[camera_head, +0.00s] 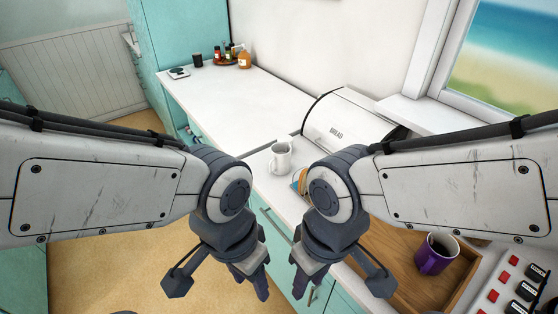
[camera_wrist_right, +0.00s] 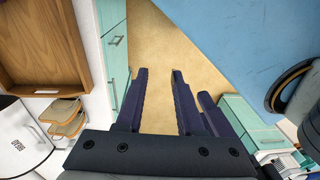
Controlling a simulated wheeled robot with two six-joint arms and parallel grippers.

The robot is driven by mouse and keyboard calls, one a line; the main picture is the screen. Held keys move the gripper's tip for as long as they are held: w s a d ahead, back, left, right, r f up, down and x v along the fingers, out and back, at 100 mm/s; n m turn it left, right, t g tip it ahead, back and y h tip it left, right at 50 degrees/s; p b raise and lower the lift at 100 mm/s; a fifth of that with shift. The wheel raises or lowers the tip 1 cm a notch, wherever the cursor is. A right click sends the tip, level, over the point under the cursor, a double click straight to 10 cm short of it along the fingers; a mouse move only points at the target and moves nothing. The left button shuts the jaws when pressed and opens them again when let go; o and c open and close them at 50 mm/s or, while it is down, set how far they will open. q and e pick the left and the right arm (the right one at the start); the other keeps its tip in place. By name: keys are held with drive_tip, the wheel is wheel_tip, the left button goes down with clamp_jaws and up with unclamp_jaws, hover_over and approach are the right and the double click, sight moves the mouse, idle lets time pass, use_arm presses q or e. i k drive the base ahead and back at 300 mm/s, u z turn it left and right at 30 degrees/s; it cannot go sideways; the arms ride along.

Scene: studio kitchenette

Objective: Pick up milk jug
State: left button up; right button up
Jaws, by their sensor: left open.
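A white vessel with a handle (camera_head: 281,158), which I take as the milk jug, stands upright on the white counter, left of the bread bin. My left gripper (camera_head: 253,281) is open and empty, pointing down in front of the counter edge. My right gripper (camera_head: 305,280) hangs beside it, close to the left one; the right wrist view shows its fingers (camera_wrist_right: 158,75) apart with nothing between them. Both grippers are apart from the jug, nearer to me than it is. The jug does not clearly show in the right wrist view.
A white bread bin (camera_head: 350,130) stands behind the jug. Small coasters in a holder (camera_head: 299,180) sit close to the jug. A wooden tray (camera_head: 391,262) with a purple mug (camera_head: 436,254) is at right. Bottles (camera_head: 243,58) stand far back.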

sight(280, 164)
drive_tip(key=k, duration=0.45)
drive_tip(key=u, duration=0.85)
drive_tip(key=i, duration=1.55)
drive_tip(key=z, duration=0.4)
